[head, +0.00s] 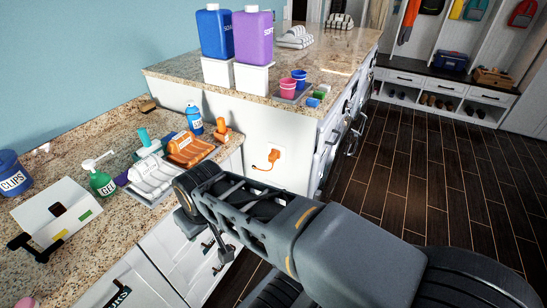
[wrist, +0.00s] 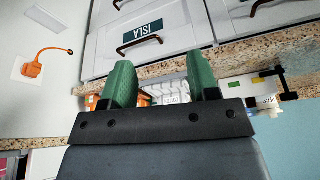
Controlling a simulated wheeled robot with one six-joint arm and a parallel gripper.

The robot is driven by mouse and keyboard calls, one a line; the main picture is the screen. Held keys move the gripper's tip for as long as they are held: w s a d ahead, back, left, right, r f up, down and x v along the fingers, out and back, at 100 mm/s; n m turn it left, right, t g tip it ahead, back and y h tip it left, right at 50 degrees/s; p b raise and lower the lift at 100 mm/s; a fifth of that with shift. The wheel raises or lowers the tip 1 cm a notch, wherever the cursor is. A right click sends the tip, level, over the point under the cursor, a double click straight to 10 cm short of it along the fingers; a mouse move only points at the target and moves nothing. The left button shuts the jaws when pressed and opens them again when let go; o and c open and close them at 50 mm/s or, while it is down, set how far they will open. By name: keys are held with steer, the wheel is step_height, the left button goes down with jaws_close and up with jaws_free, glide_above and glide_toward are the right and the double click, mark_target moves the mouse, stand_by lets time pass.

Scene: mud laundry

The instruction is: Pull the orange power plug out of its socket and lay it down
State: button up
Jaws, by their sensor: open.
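The orange power plug (head: 273,155) sits in a white wall socket (head: 280,150) on the white side panel of the higher counter, with a short orange cord hanging to its left. The plug also shows in the wrist view (wrist: 32,69) at the upper left, on its white socket plate, with its cord running right to a dark end. My gripper (wrist: 164,80) is open and empty, with two green fingers apart, well to the right of the plug in that view. In the head view my arm reaches toward the lower counter; the fingertips are hidden there.
Blue and purple jugs (head: 253,37) stand above the socket. The wood floor (head: 420,170) at right is clear.

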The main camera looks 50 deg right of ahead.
steer(key=shift+o, duration=1.2)
steer(key=w+d+f+t+b, duration=0.1)
steer(key=w+f+t+b, duration=0.1)
steer(key=w, duration=0.3)
steer(key=w+d+f+m+t+b, duration=0.1)
steer(key=w+f+t+b, duration=0.1)
steer(key=w+b, duration=0.3)
steer(key=shift+f, duration=0.4)
steer(key=w+d+f+m+t+h+b, duration=0.4)
steer(key=w+d+m+t+h+b, duration=0.1)
steer(key=w+d+b, duration=0.6)
steer(key=m+g+h+b, duration=0.8)
steer(key=m+g+h, duration=0.1)
steer(key=h, duration=0.4)
glide_toward(271, 160)
steer(key=s+x, duration=0.1)
steer(key=x, duration=0.2)
steer(key=shift+w+d, duration=0.15)
steer(key=shift+w, duration=0.4)
steer(key=shift+t, duration=0.3)
steer(key=x, duration=0.7)
steer(key=shift+x, duration=1)
